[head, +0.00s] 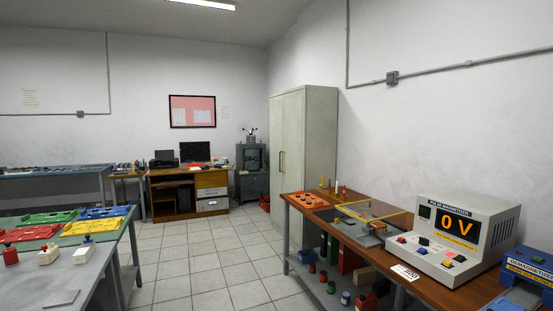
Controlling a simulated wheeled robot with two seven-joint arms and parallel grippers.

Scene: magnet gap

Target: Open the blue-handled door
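No blue handle shows in the head view. A tall grey-green cabinet (305,160) stands against the right wall, beyond the right workbench. Its front faces left and looks shut. A thin yellow handle (282,165) runs upright on its front. The lower part of the cabinet is partly hidden by the workbench. Neither of my grippers is in view.
A right workbench (370,213) holds a pulse magnetizer (460,240). A left bench (95,285) carries coloured trays. A wooden desk (160,195) and a dark green machine (250,170) stand at the back. The tiled floor (205,260) between the benches is clear.

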